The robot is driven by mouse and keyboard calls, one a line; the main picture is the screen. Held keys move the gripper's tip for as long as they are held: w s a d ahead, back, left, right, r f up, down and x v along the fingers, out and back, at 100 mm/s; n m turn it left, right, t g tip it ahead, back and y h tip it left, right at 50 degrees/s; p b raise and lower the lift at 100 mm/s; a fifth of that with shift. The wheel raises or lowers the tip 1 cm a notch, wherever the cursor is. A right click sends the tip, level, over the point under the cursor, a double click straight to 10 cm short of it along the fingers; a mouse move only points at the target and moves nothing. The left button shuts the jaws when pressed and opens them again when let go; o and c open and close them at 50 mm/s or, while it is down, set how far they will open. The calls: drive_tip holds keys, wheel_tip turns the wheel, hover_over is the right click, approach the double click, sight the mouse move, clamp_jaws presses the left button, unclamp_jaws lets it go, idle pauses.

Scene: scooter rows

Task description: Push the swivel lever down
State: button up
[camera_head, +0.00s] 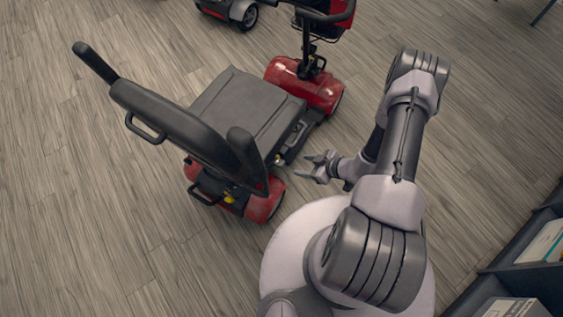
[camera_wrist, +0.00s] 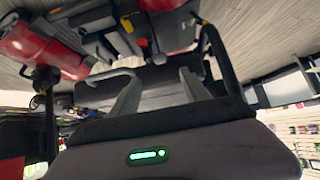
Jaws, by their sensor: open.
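A red and black mobility scooter (camera_head: 245,105) stands left of centre in the head view, with a grey seat and a black backrest. Its underside parts and red body also show along the top of the wrist view (camera_wrist: 165,25). A small dark part at the seat's right side (camera_head: 278,159) may be the swivel lever, but I cannot tell for sure. My gripper (camera_head: 307,166) is just right of this part, apart from it. Its fingers are spread and empty. In the wrist view my gripper (camera_wrist: 158,85) shows two separated fingers pointing toward the scooter.
A second scooter (camera_head: 235,10) is partly visible at the top. A dark shelf with boxes (camera_head: 525,265) stands at the lower right. The wooden floor (camera_head: 80,200) is clear on the left and at the right (camera_head: 490,110). The scooter's armrest (camera_head: 245,150) rises left of my gripper.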

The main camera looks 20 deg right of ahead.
sight(282, 163)
drive_tip(key=b+x, duration=0.4)
drive_tip(key=x, duration=0.9)
drive_tip(key=shift+w+a+f, duration=0.2)
clamp_jaws()
idle(0.7)
